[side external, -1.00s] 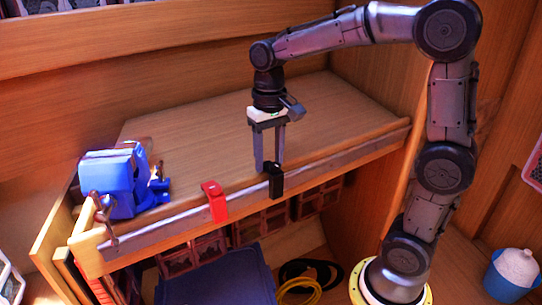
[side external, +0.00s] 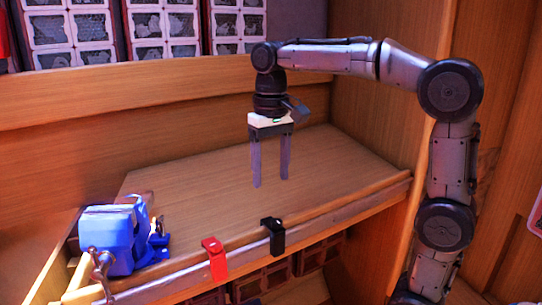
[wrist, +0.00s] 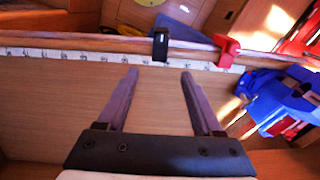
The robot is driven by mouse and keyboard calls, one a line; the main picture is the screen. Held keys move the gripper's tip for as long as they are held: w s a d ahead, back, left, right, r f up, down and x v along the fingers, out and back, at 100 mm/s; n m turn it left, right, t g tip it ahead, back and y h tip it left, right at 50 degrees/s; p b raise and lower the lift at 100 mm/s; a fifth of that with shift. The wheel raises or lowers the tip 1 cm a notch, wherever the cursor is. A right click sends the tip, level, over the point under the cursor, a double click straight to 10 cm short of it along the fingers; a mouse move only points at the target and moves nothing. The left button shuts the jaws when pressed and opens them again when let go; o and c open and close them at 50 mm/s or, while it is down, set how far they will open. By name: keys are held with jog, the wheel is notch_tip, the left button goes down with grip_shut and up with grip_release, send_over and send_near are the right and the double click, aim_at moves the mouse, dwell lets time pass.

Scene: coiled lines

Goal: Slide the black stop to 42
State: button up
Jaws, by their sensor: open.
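The black stop (side external: 273,236) sits on the rail (side external: 320,224) along the bench's front edge, right of the red stop (side external: 214,258). My gripper (side external: 271,186) is open and empty, pointing down above the bench top, apart from the black stop and behind it. In the wrist view, the black stop (wrist: 161,40) lies beyond my open fingertips (wrist: 157,72), roughly in line with the gap between them. The red stop (wrist: 228,50) shows to its right there. A pale marked scale (wrist: 85,55) runs along the rail; its numbers are too small to read.
A blue vise (side external: 108,240) stands at the bench's left end; it also shows in the wrist view (wrist: 275,98). The bench top (side external: 215,200) between the vise and the right wall is clear. Drawers (side external: 278,272) hang below the front edge.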

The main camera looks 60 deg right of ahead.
jog(key=shift+r, duration=1.75)
jog(key=s+a+n+t, duration=0.2)
jog(key=s+a, duration=0.1)
jog(key=s, duration=0.8)
jog(key=s+f+n+t, duration=0.3)
jog(key=s+f, duration=0.1)
jog(key=f, duration=0.9)
jog(key=shift+s+a+f+t, duration=0.2)
jog(key=shift+s+t, duration=0.1)
